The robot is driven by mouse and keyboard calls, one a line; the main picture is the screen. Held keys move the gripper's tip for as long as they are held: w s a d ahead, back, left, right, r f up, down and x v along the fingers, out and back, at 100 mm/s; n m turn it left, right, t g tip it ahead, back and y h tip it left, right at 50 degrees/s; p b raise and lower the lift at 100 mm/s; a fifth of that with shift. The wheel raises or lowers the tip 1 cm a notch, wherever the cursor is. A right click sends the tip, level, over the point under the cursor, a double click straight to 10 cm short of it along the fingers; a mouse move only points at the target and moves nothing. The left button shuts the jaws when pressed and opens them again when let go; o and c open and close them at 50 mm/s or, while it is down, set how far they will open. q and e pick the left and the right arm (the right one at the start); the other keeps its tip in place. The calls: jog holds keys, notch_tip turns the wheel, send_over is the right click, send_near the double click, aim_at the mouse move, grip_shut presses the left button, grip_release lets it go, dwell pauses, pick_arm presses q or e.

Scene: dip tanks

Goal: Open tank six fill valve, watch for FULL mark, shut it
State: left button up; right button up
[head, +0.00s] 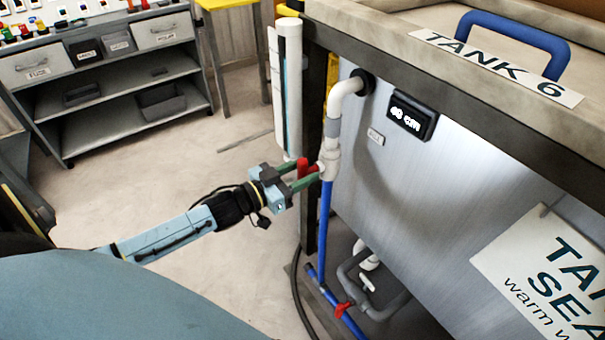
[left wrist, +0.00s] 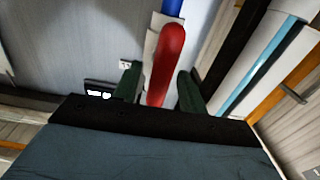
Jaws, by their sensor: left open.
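The Tank 6 (head: 440,150) has a grey metal side with a "TANK 6" label. A white pipe comes out of it and drops to a valve with a red handle (head: 303,167), a blue pipe below. My left gripper (head: 306,176) is open at the valve, with its green fingers on either side of the red handle. In the left wrist view the red lever (left wrist: 167,65) stands between the open fingers (left wrist: 160,90), with gaps on both sides. A sight tube (head: 288,90) with a blue strip stands left of the pipe; no FULL mark is readable.
A small black display (head: 411,115) on the tank seems to read 40 cm. A second red valve handle (head: 343,309) sits low on the blue pipe. A shelf unit (head: 105,75) stands at the back left. The floor between is mostly clear.

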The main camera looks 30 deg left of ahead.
pick_arm(q)
jog(key=shift+w+d, duration=0.1)
jog(key=shift+w, duration=0.2)
pick_arm(e)
jog(key=shift+a+r, duration=0.1)
jog(key=shift+r, duration=0.15)
pick_arm(q)
jog(key=shift+c, duration=0.4)
grip_shut()
